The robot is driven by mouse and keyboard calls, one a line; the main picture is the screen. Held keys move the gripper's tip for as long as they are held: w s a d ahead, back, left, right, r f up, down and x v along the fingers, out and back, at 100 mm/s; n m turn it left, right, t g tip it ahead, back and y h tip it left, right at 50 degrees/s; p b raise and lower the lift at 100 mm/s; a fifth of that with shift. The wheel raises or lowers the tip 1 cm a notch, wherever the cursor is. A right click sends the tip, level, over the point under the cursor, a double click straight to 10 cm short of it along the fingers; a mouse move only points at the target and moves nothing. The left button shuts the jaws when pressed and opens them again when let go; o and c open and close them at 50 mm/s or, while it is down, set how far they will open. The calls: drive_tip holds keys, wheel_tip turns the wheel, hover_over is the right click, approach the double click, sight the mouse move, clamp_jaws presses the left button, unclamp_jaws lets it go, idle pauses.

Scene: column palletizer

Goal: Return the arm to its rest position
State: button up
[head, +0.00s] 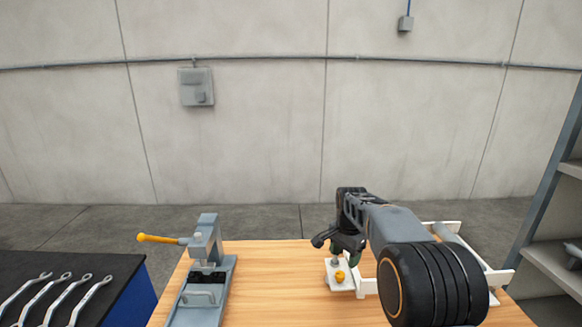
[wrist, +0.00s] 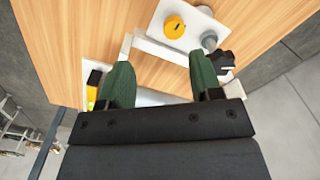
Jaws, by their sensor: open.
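My arm reaches over the right part of the wooden table (head: 275,270). My gripper is partly hidden by my arm in the head view. In the wrist view its two green fingers stand apart with nothing held between them (wrist: 160,62). Below and beyond the fingers is a white fixture (wrist: 165,50) with a plate bearing a yellow knob (wrist: 176,27) and a grey post. The yellow knob also shows in the head view (head: 340,276), just below my gripper. Whether the fingers touch the fixture cannot be told.
A grey clamp device (head: 203,280) with a yellow-tipped lever stands at the table's left. A dark bench with several wrenches (head: 62,300) is further left. A grey shelf rack (head: 545,200) stands at the right. The middle of the table is clear.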

drive_tip(key=s+r+n+t, duration=0.2)
drive_tip(key=s+n, duration=0.3)
drive_tip(key=s, duration=0.7)
drive_tip(key=s+r+n+t, duration=0.1)
drive_tip(key=s+n, duration=0.4)
drive_tip(key=s, duration=0.8)
drive_tip(key=shift+s+a+r+n+t, duration=0.3)
drive_tip(key=shift+r+n+t, duration=0.1)
drive_tip(key=shift+t, duration=0.3)
